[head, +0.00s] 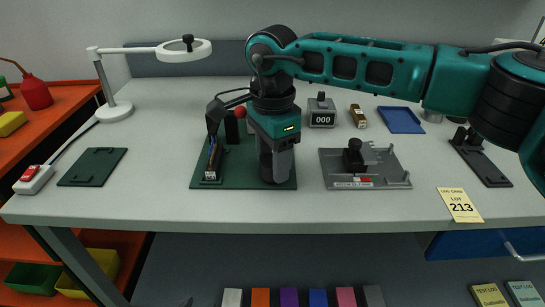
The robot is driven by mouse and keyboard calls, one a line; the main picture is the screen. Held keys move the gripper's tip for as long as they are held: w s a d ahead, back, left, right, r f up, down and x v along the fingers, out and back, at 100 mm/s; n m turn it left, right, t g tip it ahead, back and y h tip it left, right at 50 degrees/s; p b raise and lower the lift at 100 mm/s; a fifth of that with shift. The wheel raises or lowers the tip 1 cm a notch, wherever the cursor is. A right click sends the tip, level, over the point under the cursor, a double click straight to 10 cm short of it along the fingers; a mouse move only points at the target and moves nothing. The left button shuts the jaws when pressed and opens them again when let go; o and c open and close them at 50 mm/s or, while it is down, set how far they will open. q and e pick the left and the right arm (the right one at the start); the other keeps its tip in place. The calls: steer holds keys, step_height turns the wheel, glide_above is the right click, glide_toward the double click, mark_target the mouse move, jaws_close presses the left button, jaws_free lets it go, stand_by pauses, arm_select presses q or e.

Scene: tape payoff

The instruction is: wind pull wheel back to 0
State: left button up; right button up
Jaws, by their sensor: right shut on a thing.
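My right gripper (276,166) points down over the front right of a dark green base plate (230,182). It is shut on a dark round part there, which I take to be the pull wheel (266,165); the fingers and wrist hide much of it, and I cannot read any mark or 0 on it. A dark upright fixture with coloured strips (213,157) stands on the left of the plate. A red ball (240,112) shows behind it. A grey counter (322,117) behind the plate reads 000. My left gripper is not in view.
A grey fixture plate (365,181) with a black knob lies to the right. A blue tray (400,120), a small brown block (358,116) and a yellow lot card (460,205) are further right. A lamp (116,111) and a dark pad (93,167) are left. The front edge is mostly clear.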

steer(key=shift+n, duration=1)
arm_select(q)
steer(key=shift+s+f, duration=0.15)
arm_select(e)
steer(key=o, duration=1)
arm_select(q)
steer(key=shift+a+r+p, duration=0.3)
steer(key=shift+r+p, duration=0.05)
steer(key=shift+p, duration=0.4)
arm_select(e)
steer(key=shift+o, duration=0.2)
step_height(320, 180, up, 13)
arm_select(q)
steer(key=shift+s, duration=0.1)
